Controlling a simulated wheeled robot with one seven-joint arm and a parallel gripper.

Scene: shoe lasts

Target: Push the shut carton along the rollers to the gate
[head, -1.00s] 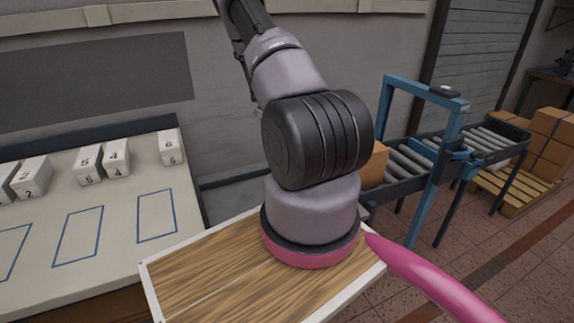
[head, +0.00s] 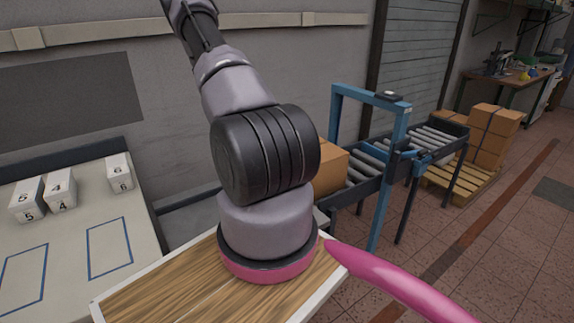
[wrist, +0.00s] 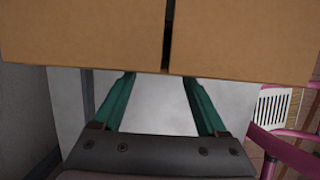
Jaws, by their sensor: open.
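The brown carton (head: 331,168) stands on the roller conveyor (head: 370,160), partly hidden behind my arm in the head view. Its top looks flat there. The blue gate frame (head: 392,125) straddles the rollers just to the right of the carton. In the wrist view, the carton (wrist: 80,35) fills the top, with a dark line down its middle. My gripper (wrist: 158,77) has its two teal fingers spread apart, with nothing seen between them. Their tips end at the carton's lower edge; I cannot tell whether they touch it. My gripper is hidden in the head view.
A table with several numbered white blocks (head: 60,190) and blue outlined rectangles stands at left. More strapped cartons (head: 490,135) sit on a wooden pallet (head: 455,180) past the conveyor. The tiled floor at right is open. A workbench (head: 510,78) stands at the far right.

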